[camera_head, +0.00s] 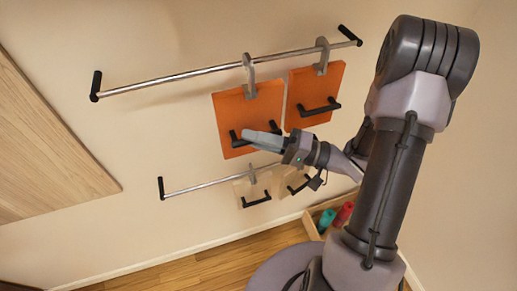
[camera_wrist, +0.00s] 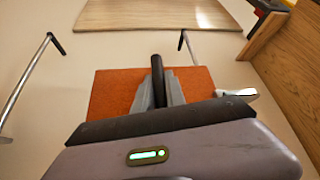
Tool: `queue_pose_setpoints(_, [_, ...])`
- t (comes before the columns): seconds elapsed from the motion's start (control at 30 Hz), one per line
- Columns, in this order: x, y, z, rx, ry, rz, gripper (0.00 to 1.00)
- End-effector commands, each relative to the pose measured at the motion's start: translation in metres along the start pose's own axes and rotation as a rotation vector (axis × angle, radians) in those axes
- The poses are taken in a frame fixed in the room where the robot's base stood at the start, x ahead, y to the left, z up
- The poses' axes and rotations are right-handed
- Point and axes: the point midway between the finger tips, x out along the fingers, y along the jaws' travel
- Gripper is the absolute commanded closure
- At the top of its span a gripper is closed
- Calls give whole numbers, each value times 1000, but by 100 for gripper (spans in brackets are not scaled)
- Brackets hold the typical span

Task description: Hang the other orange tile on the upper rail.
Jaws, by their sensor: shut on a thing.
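The upper rail (camera_head: 170,77) is a metal bar on black end brackets. One orange tile (camera_head: 334,82) hangs from it at the right by a grey hook (camera_head: 321,57). The other orange tile (camera_head: 232,112) is to its left; its grey hook (camera_head: 248,76) overlaps the upper rail, but I cannot tell whether it bears on it. My gripper (camera_head: 256,136) is shut on this left tile's black handle (camera_head: 236,141). In the wrist view the fingers (camera_wrist: 160,92) clasp the handle (camera_wrist: 157,68) in front of the orange tile (camera_wrist: 105,92). The fingers hide part of the handle.
A lower rail (camera_head: 205,184) carries pale tiles (camera_head: 254,187), partly behind my arm. A wooden panel (camera_head: 45,150) is on the wall at left. A box (camera_head: 313,222) with teal and red items stands on the floor at right. The upper rail's left stretch is free.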

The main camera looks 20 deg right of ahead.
Motion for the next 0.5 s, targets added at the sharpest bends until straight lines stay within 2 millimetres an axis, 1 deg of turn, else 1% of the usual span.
queue_pose_setpoints(0.5, [29, 18, -47, -4, -2, -1, 100])
